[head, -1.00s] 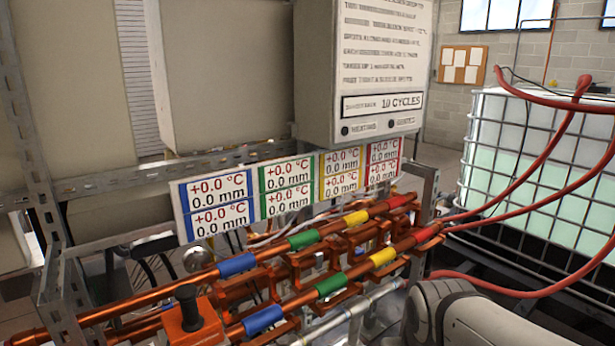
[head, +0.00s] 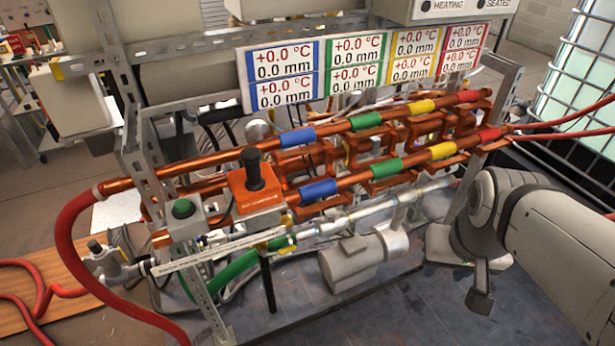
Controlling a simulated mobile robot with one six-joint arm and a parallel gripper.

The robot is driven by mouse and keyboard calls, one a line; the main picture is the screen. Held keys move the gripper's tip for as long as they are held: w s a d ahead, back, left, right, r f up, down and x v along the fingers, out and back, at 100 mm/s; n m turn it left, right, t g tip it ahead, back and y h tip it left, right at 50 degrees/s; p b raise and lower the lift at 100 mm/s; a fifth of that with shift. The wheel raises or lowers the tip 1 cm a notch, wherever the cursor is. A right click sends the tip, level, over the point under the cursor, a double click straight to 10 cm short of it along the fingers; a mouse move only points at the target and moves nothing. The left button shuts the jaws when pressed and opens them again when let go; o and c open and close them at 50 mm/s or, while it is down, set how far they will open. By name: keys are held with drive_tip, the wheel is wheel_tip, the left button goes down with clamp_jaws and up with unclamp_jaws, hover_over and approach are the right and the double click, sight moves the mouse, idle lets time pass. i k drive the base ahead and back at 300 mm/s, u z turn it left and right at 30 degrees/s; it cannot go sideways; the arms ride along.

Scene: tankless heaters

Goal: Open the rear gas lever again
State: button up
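I cannot single out the rear gas lever in the head view. An upright black handle (head: 253,170) stands on an orange box (head: 257,201) at the left end of the copper pipes; the small print on the box is unreadable. A small yellow part (head: 288,246) shows below the box beside a green hose. My arm (head: 560,235) comes in from the right, well apart from the box. A small dark end piece (head: 480,296) hangs below its near joint and may be part of my gripper; its fingers cannot be made out.
Copper pipes with coloured bands (head: 318,190) run across the frame under a display panel (head: 355,72) reading zeros. A red hose (head: 73,240) loops down the left side. A grey motor (head: 352,260) stands on the dark base.

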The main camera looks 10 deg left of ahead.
sight(265, 252)
drive_tip(key=z, duration=0.15)
drive_tip(key=k, duration=1.4)
drive_tip(key=u, duration=0.7)
drive_tip(key=i, duration=1)
